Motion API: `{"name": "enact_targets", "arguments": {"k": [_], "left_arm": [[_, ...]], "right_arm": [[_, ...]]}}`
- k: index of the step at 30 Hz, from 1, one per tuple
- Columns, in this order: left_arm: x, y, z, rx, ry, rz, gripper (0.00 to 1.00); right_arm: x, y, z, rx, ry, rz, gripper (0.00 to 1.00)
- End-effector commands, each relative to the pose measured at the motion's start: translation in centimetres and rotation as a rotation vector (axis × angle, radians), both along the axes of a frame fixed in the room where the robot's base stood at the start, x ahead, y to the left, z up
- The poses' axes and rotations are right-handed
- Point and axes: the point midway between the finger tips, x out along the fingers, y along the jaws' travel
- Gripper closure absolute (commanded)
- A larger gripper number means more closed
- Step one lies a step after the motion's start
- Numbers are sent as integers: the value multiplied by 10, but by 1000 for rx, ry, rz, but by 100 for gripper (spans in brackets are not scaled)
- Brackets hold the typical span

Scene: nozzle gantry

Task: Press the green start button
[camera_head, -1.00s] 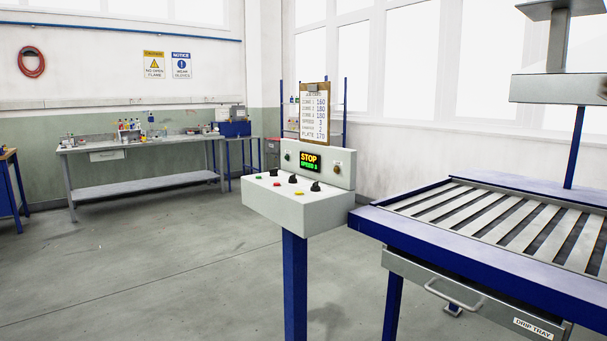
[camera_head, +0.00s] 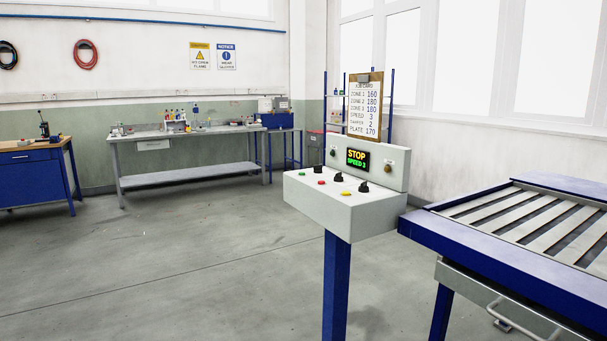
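The control console (camera_head: 345,208) is a grey box on a blue post, right of the middle. A green button (camera_head: 302,174) sits at the left end of its sloped top, beside a red button (camera_head: 321,182), a yellow button (camera_head: 346,194) and several black knobs. On its upright back panel a small display (camera_head: 357,158) reads STOP and SPEED 3. A small greenish spot (camera_head: 333,153) and an amber one (camera_head: 388,169) flank the display. Neither of my grippers shows in the head view.
A slatted table (camera_head: 480,243) with a blue frame and a drawer stands close to the console's right. A job card (camera_head: 364,103) stands behind the console. A grey workbench (camera_head: 190,134) and a blue bench (camera_head: 35,170) are at the back left. Floor left of the console is clear.

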Motion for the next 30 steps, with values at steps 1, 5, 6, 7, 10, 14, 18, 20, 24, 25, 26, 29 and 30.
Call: {"name": "enact_targets", "arguments": {"k": [1, 5, 6, 7, 10, 14, 18, 20, 24, 25, 26, 29, 30], "left_arm": [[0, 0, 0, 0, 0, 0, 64], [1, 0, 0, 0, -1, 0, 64], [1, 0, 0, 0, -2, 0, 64], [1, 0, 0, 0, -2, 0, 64], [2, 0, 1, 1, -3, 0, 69], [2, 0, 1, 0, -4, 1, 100], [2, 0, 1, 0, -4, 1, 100], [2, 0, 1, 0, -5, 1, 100], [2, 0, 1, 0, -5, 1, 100], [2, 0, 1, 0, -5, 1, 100], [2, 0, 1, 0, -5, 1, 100], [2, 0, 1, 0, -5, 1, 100], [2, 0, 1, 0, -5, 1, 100]], "right_arm": [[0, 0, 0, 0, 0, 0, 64], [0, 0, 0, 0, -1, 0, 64], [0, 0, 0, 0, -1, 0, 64], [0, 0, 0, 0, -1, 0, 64], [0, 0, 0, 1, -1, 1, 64], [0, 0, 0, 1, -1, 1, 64], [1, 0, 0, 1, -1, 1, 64], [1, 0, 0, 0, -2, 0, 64], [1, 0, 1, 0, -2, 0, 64], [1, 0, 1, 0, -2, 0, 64], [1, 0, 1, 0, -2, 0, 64], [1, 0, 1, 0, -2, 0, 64], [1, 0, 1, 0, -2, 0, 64]]}}
